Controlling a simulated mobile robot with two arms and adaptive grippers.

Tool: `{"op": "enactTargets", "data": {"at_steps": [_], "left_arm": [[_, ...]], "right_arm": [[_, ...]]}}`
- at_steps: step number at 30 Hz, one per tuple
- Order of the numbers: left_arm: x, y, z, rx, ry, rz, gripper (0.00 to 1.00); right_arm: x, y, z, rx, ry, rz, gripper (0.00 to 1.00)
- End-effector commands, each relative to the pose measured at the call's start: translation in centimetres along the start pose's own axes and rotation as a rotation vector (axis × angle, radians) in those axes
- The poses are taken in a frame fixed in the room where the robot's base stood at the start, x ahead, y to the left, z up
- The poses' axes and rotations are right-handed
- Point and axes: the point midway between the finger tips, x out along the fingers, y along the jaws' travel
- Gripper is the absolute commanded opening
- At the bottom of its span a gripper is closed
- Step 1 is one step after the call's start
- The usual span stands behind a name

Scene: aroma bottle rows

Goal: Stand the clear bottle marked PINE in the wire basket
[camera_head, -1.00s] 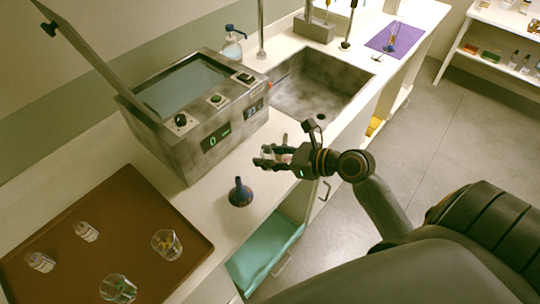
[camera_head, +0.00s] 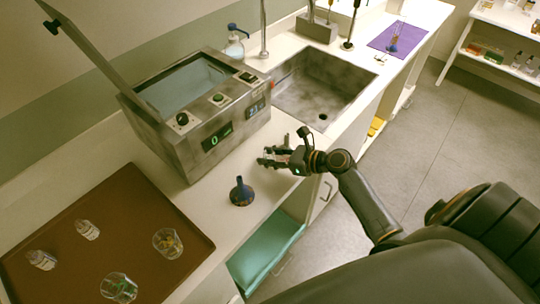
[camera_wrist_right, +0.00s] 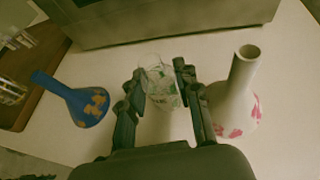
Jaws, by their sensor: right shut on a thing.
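My right gripper (camera_head: 268,158) is low over the counter, beside the blue flask. In the right wrist view its fingers (camera_wrist_right: 158,80) are shut on a clear glass vessel (camera_wrist_right: 160,92) with green marks. I cannot read any word on it, nor tell whether it is the PINE bottle. Two small clear bottles with pale labels, one nearer the back (camera_head: 87,229) and one nearer the left edge (camera_head: 41,260), are on the brown tray (camera_head: 130,190); their labels are too small to read. I cannot make out a wire basket. My left gripper is not in view.
The blue flask (camera_head: 241,192) also shows in the wrist view (camera_wrist_right: 78,100), left of the fingers. A white flask with pink patches (camera_wrist_right: 235,95) is close on their right. A steel bath (camera_head: 195,120) with a raised lid stands behind. Two glasses (camera_head: 168,243) (camera_head: 119,287) are on the tray.

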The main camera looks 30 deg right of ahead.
Motion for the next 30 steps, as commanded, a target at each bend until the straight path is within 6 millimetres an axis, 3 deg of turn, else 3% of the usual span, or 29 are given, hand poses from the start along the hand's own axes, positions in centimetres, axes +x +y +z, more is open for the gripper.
{"op": "enactTargets", "data": {"at_steps": [6,7,10,22,30], "left_arm": [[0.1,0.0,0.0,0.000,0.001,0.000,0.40],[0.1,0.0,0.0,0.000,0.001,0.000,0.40],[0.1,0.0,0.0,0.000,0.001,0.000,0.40],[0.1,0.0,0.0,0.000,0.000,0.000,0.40],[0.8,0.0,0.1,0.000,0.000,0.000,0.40]], "right_arm": [[0.1,0.0,-0.3,0.000,0.000,0.000,0.03],[0.1,0.0,-0.2,0.000,0.000,0.000,0.36],[0.1,0.0,-0.2,0.000,0.000,0.000,0.55],[-0.5,0.0,-0.1,0.000,0.001,0.000,0.55],[-5.6,0.0,-0.2,-0.002,0.003,-0.001,0.55]]}}
